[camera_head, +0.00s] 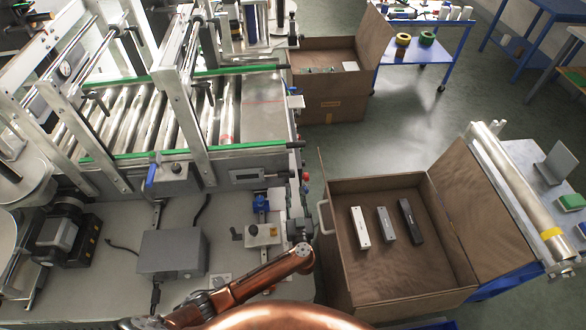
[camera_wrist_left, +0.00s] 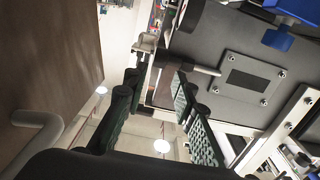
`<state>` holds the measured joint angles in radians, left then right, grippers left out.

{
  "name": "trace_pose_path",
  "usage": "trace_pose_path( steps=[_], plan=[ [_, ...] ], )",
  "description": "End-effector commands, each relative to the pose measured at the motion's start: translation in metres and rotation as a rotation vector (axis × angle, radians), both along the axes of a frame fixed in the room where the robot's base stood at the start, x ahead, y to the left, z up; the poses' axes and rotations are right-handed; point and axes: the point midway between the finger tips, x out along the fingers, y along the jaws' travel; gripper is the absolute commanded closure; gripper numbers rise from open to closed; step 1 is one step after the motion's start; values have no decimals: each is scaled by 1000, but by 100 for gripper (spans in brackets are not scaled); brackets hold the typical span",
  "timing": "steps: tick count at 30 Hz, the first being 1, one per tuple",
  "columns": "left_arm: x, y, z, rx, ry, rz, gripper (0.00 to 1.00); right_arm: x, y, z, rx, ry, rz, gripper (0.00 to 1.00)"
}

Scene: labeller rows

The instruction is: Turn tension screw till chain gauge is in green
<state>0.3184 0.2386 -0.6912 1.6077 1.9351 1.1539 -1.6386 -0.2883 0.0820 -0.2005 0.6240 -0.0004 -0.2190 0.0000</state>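My left arm reaches in from the bottom left in the head view, and its gripper (camera_head: 301,229) is at the right edge of the machine bench, small and partly hidden. In the left wrist view my left gripper (camera_wrist_left: 158,88) has its two dark green ribbed fingers spread apart. A dark block with a short metal rod (camera_wrist_left: 207,70) shows beyond and between the fingertips; I cannot tell whether they touch it. I cannot tell whether this is the tension screw. My right gripper is not in view.
An open brown crate (camera_head: 338,262) with several bars stands right of the bench, close to my left gripper. Another box (camera_head: 331,103) stands behind. A roller conveyor (camera_head: 190,105) fills the upper left. Grey floor is clear between the boxes.

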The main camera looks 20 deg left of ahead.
Motion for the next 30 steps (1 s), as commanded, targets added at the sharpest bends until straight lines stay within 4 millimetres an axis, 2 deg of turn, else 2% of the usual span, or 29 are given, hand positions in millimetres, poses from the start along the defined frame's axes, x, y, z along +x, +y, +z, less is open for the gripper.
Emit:
trace_pose_path(
  steps=[5,10,13,19,24,28,30],
  plan=[
    [12,12,-1,3,-2,9,75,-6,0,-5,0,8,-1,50],
    [35,30,-2,2,-2,20,75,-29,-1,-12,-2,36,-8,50],
    [49,37,-2,1,-2,22,75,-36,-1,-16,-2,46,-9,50],
    [65,43,-1,1,0,21,75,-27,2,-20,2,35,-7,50],
    [68,43,0,0,-1,19,75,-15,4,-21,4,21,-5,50],
    [69,42,0,0,-1,18,75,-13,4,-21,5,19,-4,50],
    [69,42,0,0,-1,18,79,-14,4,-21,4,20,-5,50]
  ],
)
